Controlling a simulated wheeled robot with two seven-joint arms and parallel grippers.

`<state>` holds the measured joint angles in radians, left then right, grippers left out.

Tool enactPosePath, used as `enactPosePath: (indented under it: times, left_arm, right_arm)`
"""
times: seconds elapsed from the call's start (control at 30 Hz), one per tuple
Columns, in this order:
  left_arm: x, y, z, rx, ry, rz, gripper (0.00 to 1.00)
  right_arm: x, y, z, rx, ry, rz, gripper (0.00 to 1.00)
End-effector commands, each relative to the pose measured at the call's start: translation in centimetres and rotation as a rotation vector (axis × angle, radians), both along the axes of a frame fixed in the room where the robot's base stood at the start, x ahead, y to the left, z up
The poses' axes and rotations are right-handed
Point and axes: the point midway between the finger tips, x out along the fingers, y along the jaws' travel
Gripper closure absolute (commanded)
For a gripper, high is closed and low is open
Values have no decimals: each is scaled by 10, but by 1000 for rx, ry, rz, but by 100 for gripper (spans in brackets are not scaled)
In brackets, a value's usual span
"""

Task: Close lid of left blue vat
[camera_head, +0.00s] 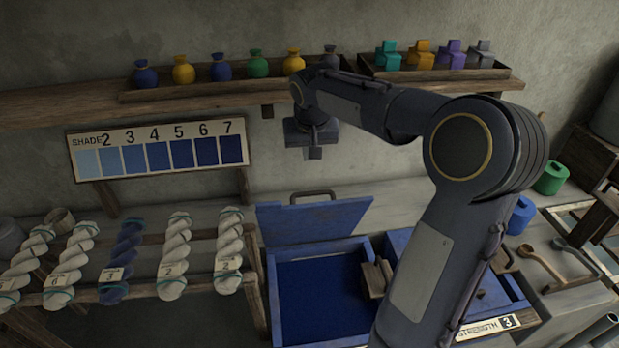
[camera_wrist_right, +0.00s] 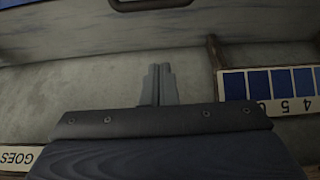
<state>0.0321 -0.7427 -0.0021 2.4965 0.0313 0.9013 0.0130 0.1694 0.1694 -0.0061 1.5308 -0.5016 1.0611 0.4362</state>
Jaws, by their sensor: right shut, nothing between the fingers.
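The left blue vat (camera_head: 273,300) stands open at the lower middle of the head view, with dark blue liquid (camera_head: 318,292) inside. Its blue lid (camera_head: 335,222) is raised at the back, tilted up, with a dark handle (camera_head: 313,195) on its upper edge. My right gripper (camera_head: 315,152) hangs above and behind the lid, apart from it. In the right wrist view its fingers (camera_wrist_right: 158,85) are together and empty; a panel edge with a dark handle (camera_wrist_right: 150,4) shows at the top. My left gripper is in neither view.
My right arm hides part of the blue vat on the right. A wooden block (camera_head: 375,278) sits between the vats. Yarn skeins (camera_head: 173,255) hang at left. The shade board (camera_head: 158,150) and the shelf of jars (camera_head: 215,92) are on the wall behind.

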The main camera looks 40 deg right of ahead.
Motion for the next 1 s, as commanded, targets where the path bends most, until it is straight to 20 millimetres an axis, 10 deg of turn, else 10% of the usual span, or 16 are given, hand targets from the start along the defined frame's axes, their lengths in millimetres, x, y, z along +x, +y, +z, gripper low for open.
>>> enactPosePath:
  times: [0.27, 1.0]
  left_arm:
    - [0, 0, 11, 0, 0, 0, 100]
    - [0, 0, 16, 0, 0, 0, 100]
  right_arm:
    - [15, -9, -54, 2, 4, 0, 100]
    - [-13, 7, -73, 1, -3, 1, 100]
